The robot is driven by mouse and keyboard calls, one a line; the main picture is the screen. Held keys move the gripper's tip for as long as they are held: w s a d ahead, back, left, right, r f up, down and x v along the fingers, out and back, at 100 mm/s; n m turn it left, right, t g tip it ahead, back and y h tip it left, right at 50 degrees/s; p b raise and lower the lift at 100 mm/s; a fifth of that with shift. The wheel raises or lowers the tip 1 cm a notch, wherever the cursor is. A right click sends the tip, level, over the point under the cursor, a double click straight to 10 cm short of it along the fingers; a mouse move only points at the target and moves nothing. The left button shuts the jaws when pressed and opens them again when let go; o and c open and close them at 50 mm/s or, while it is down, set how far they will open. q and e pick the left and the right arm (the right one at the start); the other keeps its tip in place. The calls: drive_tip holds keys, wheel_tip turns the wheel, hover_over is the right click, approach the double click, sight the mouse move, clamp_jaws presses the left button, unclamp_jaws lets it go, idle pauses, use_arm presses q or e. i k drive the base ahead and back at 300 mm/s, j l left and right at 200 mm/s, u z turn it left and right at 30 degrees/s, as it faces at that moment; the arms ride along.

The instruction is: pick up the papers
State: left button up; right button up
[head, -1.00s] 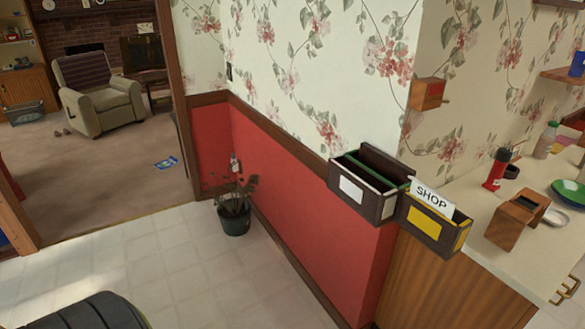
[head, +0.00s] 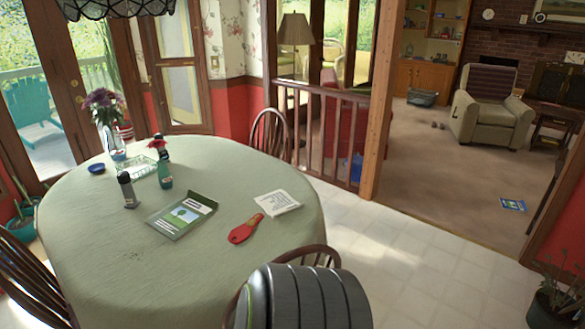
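A white printed sheet (head: 277,203) lies flat on the round table's right side. A green-edged leaflet or booklet (head: 183,215) with a picture lies left of it on the same table. A blue printed paper or leaflet (head: 512,204) lies on the carpet in the far room, near the doorway. Neither of my grippers is in view.
The table (head: 110,265) also holds a red paddle-shaped object (head: 245,229), bottles and a flower vase (head: 113,140). Wooden chairs stand around it. A ribbed grey shape (head: 305,297) fills the bottom centre; I cannot tell what it is. Tiled floor (head: 420,255) is clear at right.

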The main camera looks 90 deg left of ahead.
sight(275, 204)
drive_tip(key=u, duration=2.9)
